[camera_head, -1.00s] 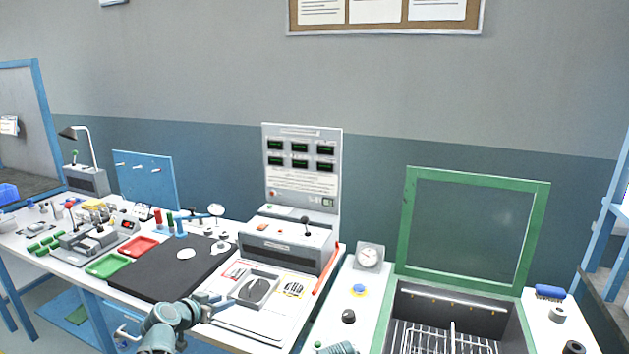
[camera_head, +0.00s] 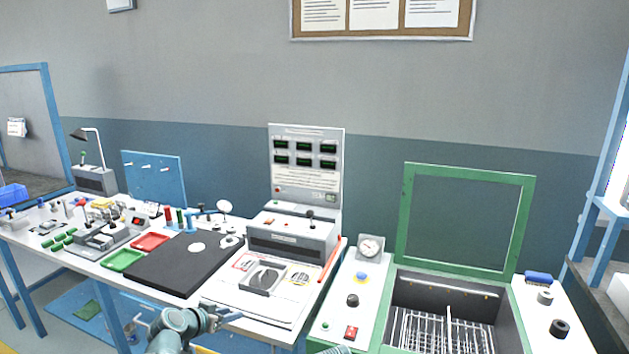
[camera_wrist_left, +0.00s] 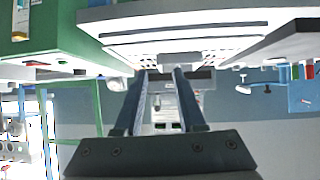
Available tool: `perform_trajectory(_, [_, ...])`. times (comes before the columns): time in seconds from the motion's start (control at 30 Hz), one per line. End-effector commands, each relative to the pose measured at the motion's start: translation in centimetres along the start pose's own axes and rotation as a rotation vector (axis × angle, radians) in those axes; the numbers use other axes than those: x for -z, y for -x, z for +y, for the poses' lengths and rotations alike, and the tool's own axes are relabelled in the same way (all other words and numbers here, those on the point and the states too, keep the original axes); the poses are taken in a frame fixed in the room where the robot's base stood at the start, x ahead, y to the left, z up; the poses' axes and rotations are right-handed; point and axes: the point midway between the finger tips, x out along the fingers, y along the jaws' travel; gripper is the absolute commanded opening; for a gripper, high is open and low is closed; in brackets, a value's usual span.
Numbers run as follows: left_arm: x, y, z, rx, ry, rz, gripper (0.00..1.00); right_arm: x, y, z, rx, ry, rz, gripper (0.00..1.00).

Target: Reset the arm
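My left gripper (camera_head: 230,314) is at the bottom of the head view, in front of the test unit's front edge, and holds nothing that I can see. In the left wrist view its two fingers (camera_wrist_left: 164,80) stand apart with an empty gap between them. A sliver of teal, likely my right arm, shows at the bottom edge of the head view; the right gripper itself is hidden.
The white bench holds a black mat (camera_head: 172,270), red tray (camera_head: 150,242), green tray (camera_head: 122,260) and test unit (camera_head: 290,238). To the right, a green-framed basin (camera_head: 440,290) holds a wire rack and has its lid raised. A gauge (camera_head: 370,247) stands between them.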

Motion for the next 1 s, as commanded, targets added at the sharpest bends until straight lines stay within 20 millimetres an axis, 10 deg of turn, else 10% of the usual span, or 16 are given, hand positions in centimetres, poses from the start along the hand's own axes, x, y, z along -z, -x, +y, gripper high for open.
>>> perform_trajectory(0.47, [-4.2, 0.2, 13.0, -0.161, 0.010, -0.351, 0.39, -0.2, 2.3, 0.2, 0.000, 0.000, 0.000, 0.50])
perform_trajectory(0.7, [-9.8, 5.3, 22.3, -0.113, 0.003, -0.770, 0.39, -0.3, 4.7, 0.4, 0.000, 0.000, 0.000, 0.50])
perform_trajectory(1.0, [-12.9, 11.2, 25.4, 0.119, -0.006, -1.041, 0.39, -0.4, 6.1, 0.6, 0.000, 0.000, 0.000, 0.50])
